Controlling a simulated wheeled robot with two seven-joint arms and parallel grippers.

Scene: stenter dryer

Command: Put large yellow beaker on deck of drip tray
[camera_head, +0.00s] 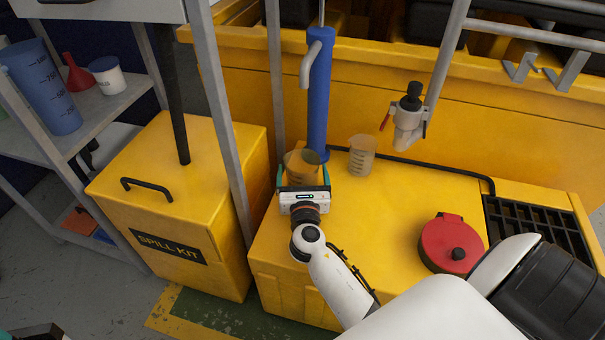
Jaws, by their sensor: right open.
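An amber-yellow beaker (302,165) stands on the yellow top beside the blue post, at the far left corner. It looks wider than the paler see-through beaker (361,156) to its right. My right gripper (303,184) is open at the amber beaker, its teal fingers reaching to either side of it. The gripper body hides the beaker's lower part, so contact cannot be told. The drip tray (400,215) appears as the yellow unit with a flat top and a black grate (535,232) at its right. A small part of my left gripper (32,334) shows at the bottom left corner.
A blue post (319,95) rises just behind the amber beaker. A valve (409,118) with a red lever hangs over the back. A red round can (451,244) stands before the grate. The yellow spill kit box (190,200) is left, behind grey uprights. The top's middle is clear.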

